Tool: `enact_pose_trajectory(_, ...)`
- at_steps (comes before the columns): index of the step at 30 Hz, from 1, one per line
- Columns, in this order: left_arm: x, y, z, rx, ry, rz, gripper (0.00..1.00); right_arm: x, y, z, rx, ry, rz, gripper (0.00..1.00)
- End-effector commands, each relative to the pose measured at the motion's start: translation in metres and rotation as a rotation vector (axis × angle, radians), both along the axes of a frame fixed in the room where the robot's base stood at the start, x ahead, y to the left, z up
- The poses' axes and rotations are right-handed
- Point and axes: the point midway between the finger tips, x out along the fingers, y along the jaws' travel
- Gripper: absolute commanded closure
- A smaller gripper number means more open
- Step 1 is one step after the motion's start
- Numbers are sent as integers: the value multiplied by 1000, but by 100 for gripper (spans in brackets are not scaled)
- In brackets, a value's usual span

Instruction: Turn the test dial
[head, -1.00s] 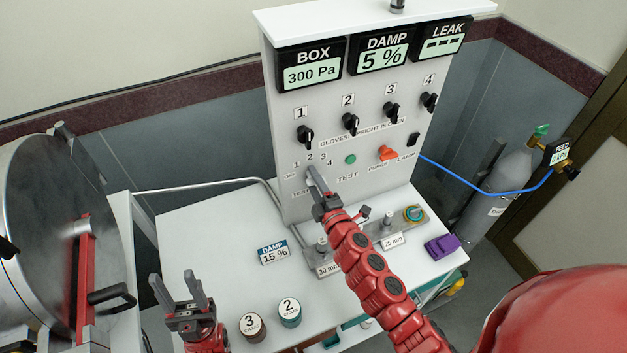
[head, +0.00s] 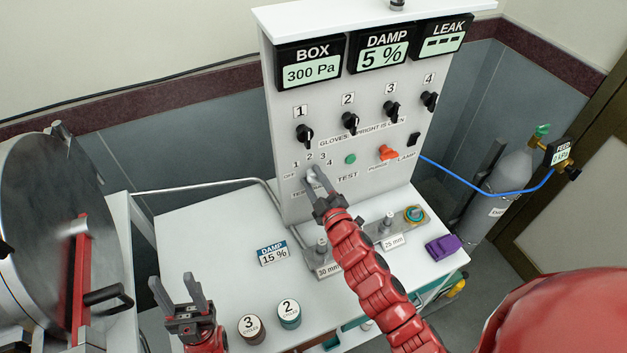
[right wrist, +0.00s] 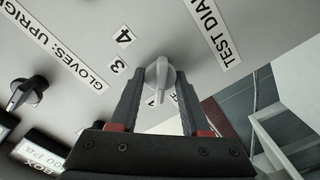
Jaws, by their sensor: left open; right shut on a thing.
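The test dial (right wrist: 160,76) is a light grey knob on the upright panel, in the right wrist view between the fingertips of my right gripper (right wrist: 156,84). In the head view my right gripper (head: 313,180) reaches the lower left of the panel and largely covers the dial. It is shut on the dial. Part of the scale around the dial is hidden, but the numbers 3 and 4 show in the right wrist view. My left gripper (head: 180,292) is open and empty above the front left of the table.
The panel (head: 285,120) carries several black glove knobs, a green TEST button (head: 350,159) and an orange purge knob (head: 388,153). Two labelled jars (head: 251,327) stand near the left gripper. A purple block (head: 443,246) lies at the table's right.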

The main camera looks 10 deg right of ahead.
Motion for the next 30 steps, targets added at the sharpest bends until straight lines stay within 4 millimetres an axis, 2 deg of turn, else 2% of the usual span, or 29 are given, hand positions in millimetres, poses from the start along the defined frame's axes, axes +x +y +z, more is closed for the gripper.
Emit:
enact_pose_trajectory(9,0,0,-2,0,0,0,50,0,-1,-2,103,24,-1,100)
enact_pose_trajectory(23,0,0,-2,0,0,0,50,0,-1,-2,117,29,-1,100)
enact_pose_trajectory(24,0,0,-2,0,0,0,50,0,-1,-2,117,29,-1,50)
enact_pose_trajectory(28,0,0,-2,0,0,0,50,0,-1,-1,116,26,-1,27)
enact_pose_trajectory(30,0,0,-2,0,0,0,50,0,-1,-1,116,26,-1,24)
